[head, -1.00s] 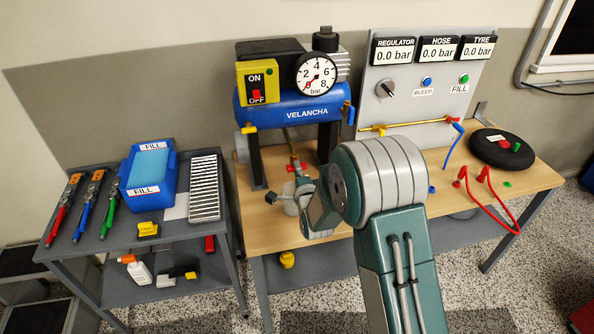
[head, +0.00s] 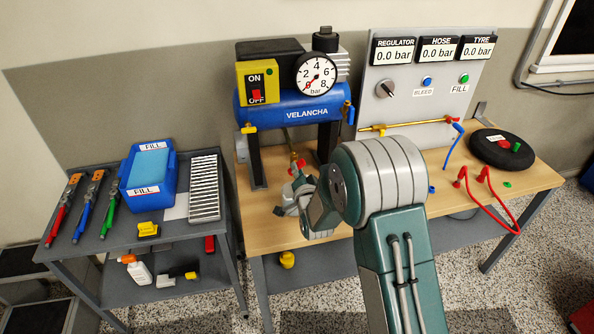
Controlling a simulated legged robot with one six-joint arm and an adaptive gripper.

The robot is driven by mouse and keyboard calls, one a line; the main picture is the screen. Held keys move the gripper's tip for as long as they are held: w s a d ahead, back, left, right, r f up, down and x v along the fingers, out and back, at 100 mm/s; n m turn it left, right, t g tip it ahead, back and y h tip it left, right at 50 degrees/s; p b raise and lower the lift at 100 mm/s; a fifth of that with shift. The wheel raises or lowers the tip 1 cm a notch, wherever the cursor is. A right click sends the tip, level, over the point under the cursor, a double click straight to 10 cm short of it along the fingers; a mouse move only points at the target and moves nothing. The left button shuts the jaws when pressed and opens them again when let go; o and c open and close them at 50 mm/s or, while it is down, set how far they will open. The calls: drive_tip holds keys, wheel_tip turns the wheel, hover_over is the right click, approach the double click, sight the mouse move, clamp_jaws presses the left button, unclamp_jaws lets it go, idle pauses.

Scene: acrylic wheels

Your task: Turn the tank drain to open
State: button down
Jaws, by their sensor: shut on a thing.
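The blue air tank (head: 290,114), marked VELANCHA, stands on black legs on the wooden bench. Its drain, a thin brass pipe (head: 289,139) with a red handle (head: 297,163), hangs below the tank between the legs. My gripper (head: 297,176) is under the tank, its fingers raised at the red handle and shut on it. The fingers and wrist hide the lower part of the drain, so the handle's exact angle is hard to tell. The tank's round gauge (head: 316,74) has its needle near the low end.
A grey cart (head: 90,245) with a blue FILL bin (head: 128,200) stands at left. A panel (head: 405,100) with three 0.0 bar displays, a black tyre (head: 490,147) and red hoses (head: 500,215) are at right. The tank's legs flank my gripper closely.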

drive_tip(key=shift+s+f+n, duration=0.1)
drive_tip(key=shift+f+n, duration=0.25)
drive_tip(key=shift+n, duration=0.25)
drive_tip(key=n, duration=0.4)
drive_tip(key=shift+d+n, duration=0.1)
drive_tip(key=shift+n, duration=0.2)
drive_tip(key=n, duration=0.4)
drive_tip(key=c, duration=0.5)
unclamp_jaws()
drive_tip(key=shift+r, duration=0.15)
